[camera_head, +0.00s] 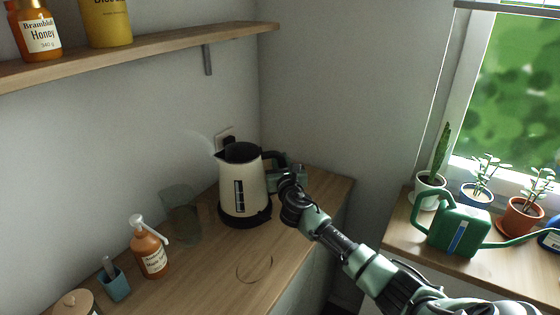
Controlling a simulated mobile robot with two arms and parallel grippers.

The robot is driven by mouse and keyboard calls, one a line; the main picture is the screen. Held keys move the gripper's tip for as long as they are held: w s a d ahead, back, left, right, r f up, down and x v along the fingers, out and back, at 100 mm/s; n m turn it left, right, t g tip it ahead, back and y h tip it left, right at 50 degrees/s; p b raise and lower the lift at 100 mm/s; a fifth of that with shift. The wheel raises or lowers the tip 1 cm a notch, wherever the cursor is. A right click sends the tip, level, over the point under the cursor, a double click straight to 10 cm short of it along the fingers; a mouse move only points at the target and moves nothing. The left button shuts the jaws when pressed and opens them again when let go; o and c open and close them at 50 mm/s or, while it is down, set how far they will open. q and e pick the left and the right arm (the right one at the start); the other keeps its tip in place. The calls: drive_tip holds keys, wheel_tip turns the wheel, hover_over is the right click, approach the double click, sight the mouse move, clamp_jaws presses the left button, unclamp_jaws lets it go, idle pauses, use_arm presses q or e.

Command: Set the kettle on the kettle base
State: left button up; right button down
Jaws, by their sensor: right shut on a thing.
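The cream kettle (240,183) with a black lid and black handle stands upright at the back of the wooden counter. A black round base (246,219) shows directly beneath it. I cannot tell whether the kettle rests fully on this base or sits just above it. My right gripper (275,170) is shut on the kettle's handle, on the kettle's right side. The fingertips are partly hidden by the handle and the wrist. My left gripper is not in view.
A glass (182,222), an orange pump bottle (149,250) and a blue cup (115,285) stand left of the kettle. A thin ring outline (254,268) marks the bare counter in front. A shelf (150,52) hangs above. A green watering can (459,231) stands at right.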

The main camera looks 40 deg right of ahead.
drive_tip(key=shift+f+b, duration=0.3)
drive_tip(key=shift+b, duration=0.05)
drive_tip(key=c, duration=1.5)
unclamp_jaws()
drive_tip(key=shift+c, duration=0.2)
drive_tip(key=shift+s+f, duration=0.1)
drive_tip(key=shift+f, duration=0.2)
drive_tip(key=shift+p+v, duration=0.9)
drive_tip(key=shift+v, duration=0.45)
drive_tip(key=p+v, duration=0.3)
drive_tip(key=v, duration=0.5)
drive_tip(key=shift+s+a+r, duration=0.1)
drive_tip(key=shift+a, duration=0.05)
